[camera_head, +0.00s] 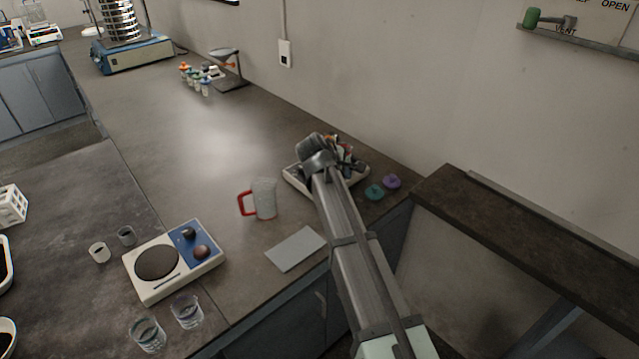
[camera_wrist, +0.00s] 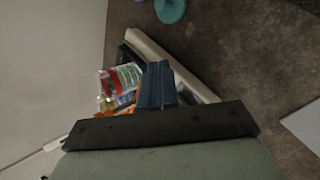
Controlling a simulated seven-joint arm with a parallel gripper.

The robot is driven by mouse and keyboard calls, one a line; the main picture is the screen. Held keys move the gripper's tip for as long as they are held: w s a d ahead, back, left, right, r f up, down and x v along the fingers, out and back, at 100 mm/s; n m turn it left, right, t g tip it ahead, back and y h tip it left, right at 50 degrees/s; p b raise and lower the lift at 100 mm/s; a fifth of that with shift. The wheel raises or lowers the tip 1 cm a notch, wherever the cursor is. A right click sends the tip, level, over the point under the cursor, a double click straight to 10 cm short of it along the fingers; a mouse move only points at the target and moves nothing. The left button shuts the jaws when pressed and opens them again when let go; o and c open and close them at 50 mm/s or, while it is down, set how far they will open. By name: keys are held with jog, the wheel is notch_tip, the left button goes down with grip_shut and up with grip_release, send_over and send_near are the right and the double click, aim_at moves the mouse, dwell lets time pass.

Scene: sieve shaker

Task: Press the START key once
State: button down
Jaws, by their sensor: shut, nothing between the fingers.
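The sieve shaker (camera_head: 135,54), a blue-and-white base under a stack of metal sieves (camera_head: 119,20), stands at the back left of the bench in the head view. Its START key is too small to make out. My gripper (camera_head: 314,146) is at the right end of the bench, above a white tray (camera_head: 293,180), far from the shaker. In the wrist view my gripper's dark fingers (camera_wrist: 157,82) are shut together with nothing between them, over the tray (camera_wrist: 150,50). The gripper hides part of the tray and its contents.
A jug with a red handle (camera_head: 264,198), a hotplate (camera_head: 172,262) and glass beakers (camera_head: 187,311) stand in front. Small capped bottles (camera_head: 206,86) and a funnel stand (camera_head: 231,82) are near the wall. The bench's middle is clear.

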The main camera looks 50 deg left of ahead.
jog(key=s+a+r+n+t, duration=0.1)
jog(key=s+a+r+n, duration=0.2)
jog(key=a+r, duration=0.3)
jog(key=shift+s+a, duration=0.2)
jog(key=shift+a, duration=0.65)
jog(key=shift+f, duration=0.1)
jog(key=shift+f, duration=4.35)
jog(key=shift+f, duration=0.2)
jog(key=shift+f, duration=0.2)
